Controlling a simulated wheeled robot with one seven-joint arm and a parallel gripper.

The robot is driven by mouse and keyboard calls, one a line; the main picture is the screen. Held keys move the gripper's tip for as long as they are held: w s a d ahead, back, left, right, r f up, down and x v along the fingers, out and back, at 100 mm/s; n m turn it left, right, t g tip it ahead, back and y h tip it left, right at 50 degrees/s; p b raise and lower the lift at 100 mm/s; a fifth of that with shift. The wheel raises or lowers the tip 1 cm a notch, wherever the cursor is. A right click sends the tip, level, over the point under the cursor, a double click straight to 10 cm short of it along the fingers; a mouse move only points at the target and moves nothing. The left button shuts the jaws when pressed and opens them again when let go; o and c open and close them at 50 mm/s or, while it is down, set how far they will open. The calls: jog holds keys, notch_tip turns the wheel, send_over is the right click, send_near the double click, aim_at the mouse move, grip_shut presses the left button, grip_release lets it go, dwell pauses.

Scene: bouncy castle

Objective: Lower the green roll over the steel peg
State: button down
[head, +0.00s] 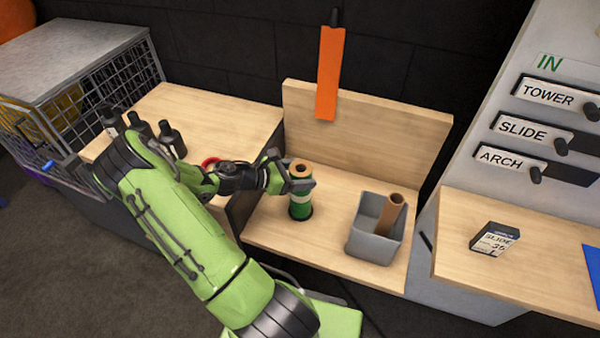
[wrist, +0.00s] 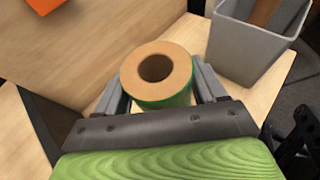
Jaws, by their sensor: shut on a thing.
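The green roll (head: 300,208) stands upright above the lower wooden shelf, with a brown cardboard core open at its top. My gripper (head: 300,186) is shut on the roll near its upper part, coming from the left. In the wrist view, the roll (wrist: 158,76) sits between the two fingers (wrist: 163,90), and its core hole looks dark and empty. A dark round base (head: 300,217) shows under the roll's lower end; whether they touch I cannot tell. The steel peg is not visible in either view.
A grey bin (head: 377,245) holding a brown cardboard tube (head: 391,212) stands to the right of the roll. A wooden back panel (head: 375,130) rises behind, with an orange strip (head: 328,75) hanging there. Dark bottles (head: 172,138) and a red ring (head: 210,162) are on the left counter.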

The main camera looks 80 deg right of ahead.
jog(key=shift+r, duration=0.1)
grip_release()
jog(key=p+v, duration=0.3)
jog(key=v, duration=1.2)
jog(key=shift+w+a, duration=0.25)
jog(key=shift+w, duration=0.1)
